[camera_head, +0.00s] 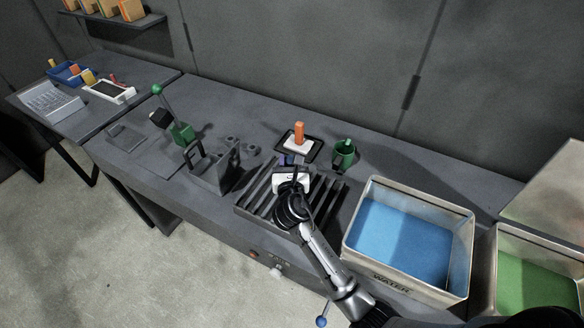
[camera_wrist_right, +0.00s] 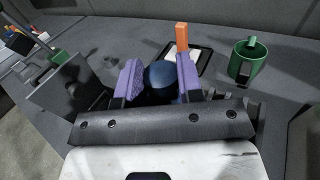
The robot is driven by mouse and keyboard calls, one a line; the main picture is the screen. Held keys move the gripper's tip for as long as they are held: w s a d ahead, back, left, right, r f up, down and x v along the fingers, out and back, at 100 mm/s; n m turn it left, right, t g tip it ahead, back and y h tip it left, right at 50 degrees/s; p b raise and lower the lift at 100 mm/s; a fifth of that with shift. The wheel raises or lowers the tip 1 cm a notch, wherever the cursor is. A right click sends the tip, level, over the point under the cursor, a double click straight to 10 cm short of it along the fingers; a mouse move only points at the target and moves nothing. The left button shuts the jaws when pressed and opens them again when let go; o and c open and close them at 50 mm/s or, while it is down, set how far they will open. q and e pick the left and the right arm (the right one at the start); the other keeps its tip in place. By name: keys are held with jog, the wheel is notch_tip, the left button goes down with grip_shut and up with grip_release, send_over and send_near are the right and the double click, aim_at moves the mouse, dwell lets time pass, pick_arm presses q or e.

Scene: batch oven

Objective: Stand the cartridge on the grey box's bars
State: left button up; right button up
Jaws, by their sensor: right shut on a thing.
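The grey box with its row of dark bars (camera_head: 326,207) sits in the middle of the bench in the head view. My right gripper (camera_head: 288,161) is over the back part of the bars. In the right wrist view its two purple finger pads (camera_wrist_right: 159,76) are closed on a dark blue rounded thing, seemingly the cartridge (camera_wrist_right: 160,74). Only its upper part shows there; its lower end is hidden behind the gripper body. I cannot tell whether it touches the bars. My left gripper is not in view.
Behind the box lie a black tray (camera_head: 282,147) with an orange block (camera_head: 299,133) and a green mug (camera_head: 344,157). A grey bracket (camera_head: 212,172) and a green-handled lever (camera_head: 181,131) stand left. A metal bin of blue water (camera_head: 458,255) stands right.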

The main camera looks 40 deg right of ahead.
jog(key=shift+d+f, duration=0.1)
jog(key=shift+f, duration=0.2)
jog(key=shift+r+p, duration=0.1)
jog(key=shift+p, duration=0.3)
jog(key=shift+f, duration=0.35)
jog(key=shift+f+b, duration=1.7)
jog(key=shift+f, duration=1.45)
jog(key=shift+f+b, duration=0.4)
jog(key=shift+b, duration=0.05)
jog(key=shift+f, duration=0.2)
